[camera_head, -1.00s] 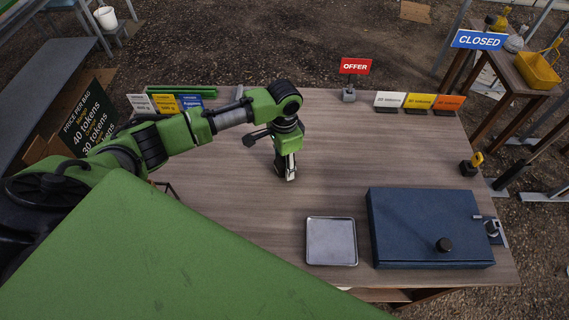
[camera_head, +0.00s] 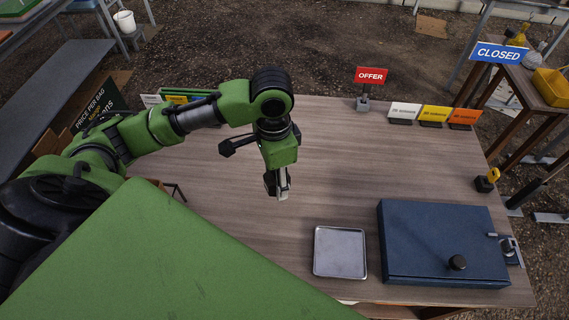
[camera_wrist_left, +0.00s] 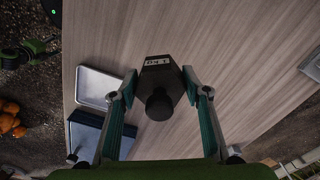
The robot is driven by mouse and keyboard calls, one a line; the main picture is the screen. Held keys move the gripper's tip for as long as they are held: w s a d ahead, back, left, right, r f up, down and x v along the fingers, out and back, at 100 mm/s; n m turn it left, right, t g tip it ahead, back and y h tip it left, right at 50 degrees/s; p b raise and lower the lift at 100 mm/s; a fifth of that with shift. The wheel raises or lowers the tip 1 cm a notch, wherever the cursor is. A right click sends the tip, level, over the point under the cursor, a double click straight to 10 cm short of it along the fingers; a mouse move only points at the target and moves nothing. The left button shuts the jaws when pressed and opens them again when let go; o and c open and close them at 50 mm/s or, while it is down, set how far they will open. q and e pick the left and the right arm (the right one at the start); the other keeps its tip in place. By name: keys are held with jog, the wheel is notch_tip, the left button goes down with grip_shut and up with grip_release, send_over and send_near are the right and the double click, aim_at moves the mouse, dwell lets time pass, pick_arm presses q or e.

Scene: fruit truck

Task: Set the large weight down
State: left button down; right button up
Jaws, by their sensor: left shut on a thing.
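The large weight (camera_wrist_left: 160,85) is a dark hexagonal block with a round knob and a pale label, seen in the left wrist view. My left gripper (camera_wrist_left: 160,88) is shut on it, one finger on each side. In the head view my left gripper (camera_head: 278,188) is over the wooden table (camera_head: 230,240), left of the metal tray. The weight is mostly hidden there by the gripper. The gap between weight and table is hard to judge. My right gripper is in neither current view.
A square metal tray (camera_head: 340,252) lies near the front edge, beside a blue box (camera_head: 435,235) with a black knob (camera_head: 457,262). Sign cards (camera_head: 433,115) and an OFFER sign (camera_head: 370,76) stand along the back edge. The table's middle is clear.

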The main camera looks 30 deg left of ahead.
aim_at(271, 186)
pick_arm(q)
jog(key=shift+s+d+r, duration=0.1)
jog(key=shift+s+r, duration=0.3)
jog(key=shift+s, duration=0.3)
jog(key=shift+s+d+r, duration=0.1)
jog(key=shift+s+r, duration=0.25)
jog(key=shift+s, duration=0.35)
jog(key=d+r+n, duration=0.4)
jog(key=r+n, duration=0.3)
jog(key=shift+w+d+r, duration=0.25)
jog(key=shift+w+r, duration=0.05)
jog(key=shift+r, duration=0.1)
jog(key=shift+f, duration=0.15)
